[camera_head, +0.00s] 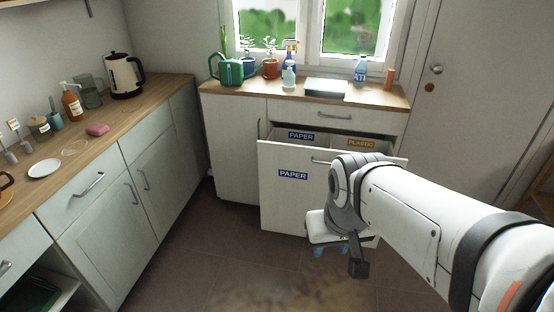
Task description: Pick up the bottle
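Several bottles show. A clear bottle with blue parts (361,70) stands upright at the right of the window counter. A pale pump bottle (289,78) and a blue spray bottle (291,56) stand left of it. An amber pump bottle (72,104) stands on the left counter. I cannot tell which one the task means. My gripper (332,250) points down in front of the pulled-out bin drawer, low and away from all of these bottles. Blue bits show at its lower end; its fingers are too small and partly hidden to read.
The bin drawer (280,205) stands open, with compartments labelled PAPER and PLASTIC. The window counter (240,92) also holds a green watering can (231,72), potted plants and a white box (325,87). A kettle (124,75) stands on the left counter. The floor (220,265) is clear.

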